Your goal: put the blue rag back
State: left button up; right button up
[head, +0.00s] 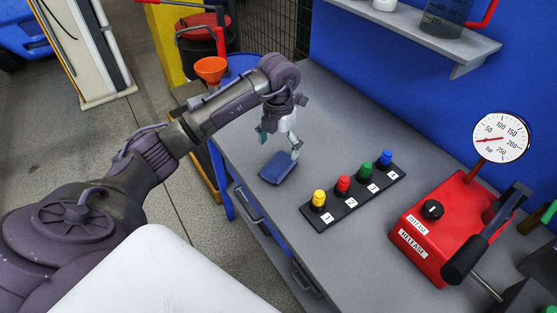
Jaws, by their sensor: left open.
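The blue rag (277,168) lies flat on the grey workbench (322,113), close to its left edge. My left gripper (280,146) comes in from the left and points down just above the rag's far part. Its jaws are open. One finger reaches down close to the rag's right corner, and I cannot tell whether it touches. My right gripper does not show.
A black strip (346,212) with yellow, red, green and blue knobs sits right of the rag. A red pump box (437,222) with a gauge (500,137) and a black-handled lever stands further right. An orange funnel (210,69) is behind my arm. A grey shelf (440,35) is on the blue wall.

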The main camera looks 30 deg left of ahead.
aim_at(279, 164)
pick_arm(q)
notch_tip(279, 164, up, 6)
jog(key=shift+f+b, duration=0.1)
jog(key=shift+b, duration=0.3)
dwell(2.2)
